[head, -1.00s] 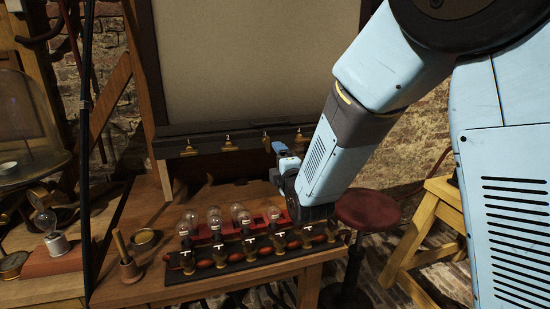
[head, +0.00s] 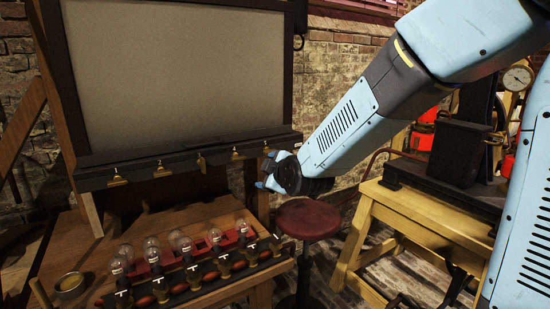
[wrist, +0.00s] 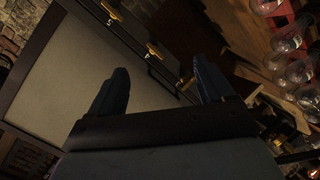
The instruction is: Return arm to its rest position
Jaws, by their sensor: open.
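My arm, in light blue and dark grey, reaches in from the upper right of the head view. My gripper (head: 268,172) is at its lower left end, in front of the clip rail under the big board and above the bench's right end. In the wrist view my gripper (wrist: 158,82) shows two dark fingers spread apart with nothing between them.
The board (head: 180,75) with its clip rail (head: 130,175) stands behind the bench. A red stool (head: 306,218) is right of the bench. A yellow wooden stand (head: 415,205) carries dark equipment (head: 450,152) near my arm. A small bowl (head: 70,283) sits on the bench at left.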

